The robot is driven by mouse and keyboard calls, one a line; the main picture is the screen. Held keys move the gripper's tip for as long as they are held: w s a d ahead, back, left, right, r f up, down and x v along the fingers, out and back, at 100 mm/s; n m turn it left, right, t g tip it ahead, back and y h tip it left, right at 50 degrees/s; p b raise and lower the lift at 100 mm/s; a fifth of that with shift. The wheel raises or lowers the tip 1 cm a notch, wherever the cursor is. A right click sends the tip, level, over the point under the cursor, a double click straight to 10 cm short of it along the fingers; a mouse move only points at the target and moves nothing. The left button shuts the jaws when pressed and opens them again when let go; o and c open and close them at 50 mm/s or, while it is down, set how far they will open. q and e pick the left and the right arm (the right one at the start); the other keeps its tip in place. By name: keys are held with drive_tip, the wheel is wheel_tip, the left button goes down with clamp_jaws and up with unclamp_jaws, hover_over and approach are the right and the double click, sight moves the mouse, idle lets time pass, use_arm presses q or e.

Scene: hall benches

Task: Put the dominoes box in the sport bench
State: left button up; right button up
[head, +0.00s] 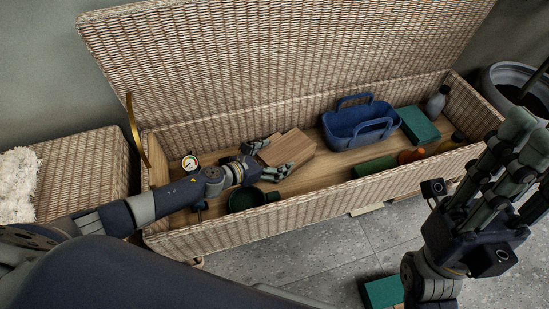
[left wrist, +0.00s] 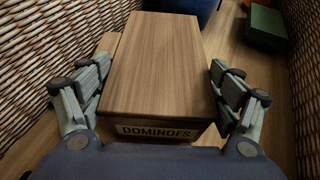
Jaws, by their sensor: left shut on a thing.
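The sport bench (head: 230,219) is a long wicker chest with its lid (head: 290,50) raised, across the middle of the head view. The brown wooden dominoes box (head: 287,148) is inside its left-middle part. My left gripper (head: 266,159) reaches into the bench and is shut on the box. In the left wrist view, fingers flank both sides of the dominoes box (left wrist: 155,62), and its "DOMINOES" label faces me. I cannot tell whether its underside touches the bench floor. My right gripper (head: 497,160) is raised at the right, outside the bench, with fingers spread and empty.
Inside the bench are a blue basket (head: 360,123), green boxes (head: 418,125), a grey bottle (head: 438,102), a dial gauge (head: 190,162) and a dark green round item (head: 245,199). A green box (head: 383,292) lies on the floor. A planter (head: 510,85) stands right; another wicker bench (head: 85,175) stands left.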

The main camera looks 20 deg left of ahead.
use_arm(q)
drive_tip(key=shift+f, duration=0.2)
drive_tip(key=o, duration=1.2)
drive_tip(key=shift+r, duration=0.25)
drive_tip(key=p+v, duration=0.2)
drive_tip(key=v, duration=1)
